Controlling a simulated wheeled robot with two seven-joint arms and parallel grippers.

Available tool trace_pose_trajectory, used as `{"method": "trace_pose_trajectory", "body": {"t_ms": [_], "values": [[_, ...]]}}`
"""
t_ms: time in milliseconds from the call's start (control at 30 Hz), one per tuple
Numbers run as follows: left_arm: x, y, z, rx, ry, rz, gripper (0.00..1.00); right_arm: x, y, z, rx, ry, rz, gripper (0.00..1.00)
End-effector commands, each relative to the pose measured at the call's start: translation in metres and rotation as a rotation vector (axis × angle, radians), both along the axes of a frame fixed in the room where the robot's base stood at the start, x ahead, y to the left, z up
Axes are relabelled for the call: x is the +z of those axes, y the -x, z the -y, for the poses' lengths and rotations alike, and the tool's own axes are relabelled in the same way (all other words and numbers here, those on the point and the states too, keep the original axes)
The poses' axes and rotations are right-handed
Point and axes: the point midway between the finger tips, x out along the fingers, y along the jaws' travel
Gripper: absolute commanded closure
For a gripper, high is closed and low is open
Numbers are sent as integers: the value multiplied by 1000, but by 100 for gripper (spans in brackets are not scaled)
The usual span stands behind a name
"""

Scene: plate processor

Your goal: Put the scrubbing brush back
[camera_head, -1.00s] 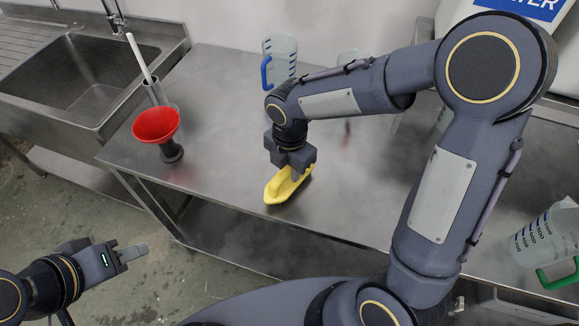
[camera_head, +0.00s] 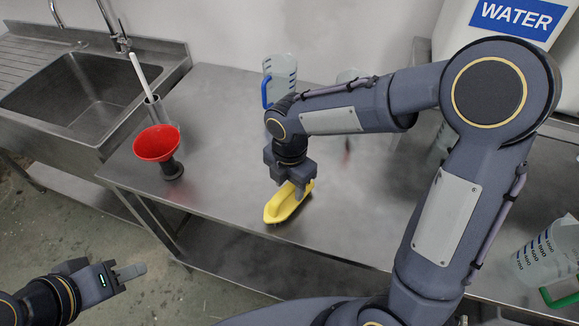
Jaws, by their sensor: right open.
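The yellow scrubbing brush (camera_head: 284,203) lies on the steel table (camera_head: 228,130), near its front edge. My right gripper (camera_head: 297,192) points down at the back end of the brush, with its jaws open around or just over the handle; I cannot tell whether they touch it. My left gripper (camera_head: 130,271) is out over the floor at the lower left, away from the table. Its fingers look close together, but whether they are shut is too small to tell.
A red funnel (camera_head: 157,143) on a dark stand and a metal holder (camera_head: 155,108) with a white-handled tool stand at the table's left. A sink (camera_head: 82,95) is beyond them. A blue-handled jug (camera_head: 281,77) stands behind my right arm. A green-handled jug (camera_head: 546,252) is at far right.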

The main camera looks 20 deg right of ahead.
Motion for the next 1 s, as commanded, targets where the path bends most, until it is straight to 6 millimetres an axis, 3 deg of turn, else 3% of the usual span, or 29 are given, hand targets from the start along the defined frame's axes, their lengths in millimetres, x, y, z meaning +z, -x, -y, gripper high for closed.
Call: {"method": "trace_pose_trajectory", "body": {"t_ms": [400,600,767,867,1000], "values": [[1,0,0,0,0,0,64,86,0,0,0,-2,5,55],[1,0,0,0,0,0,64,105,0,0,0,-1,2,55],[1,0,0,0,0,0,64,109,1,1,-8,-3,1,55],[1,0,0,0,0,0,64,112,8,10,-99,-23,12,55],[1,0,0,0,0,0,64,121,37,40,-465,-114,45,55]]}}
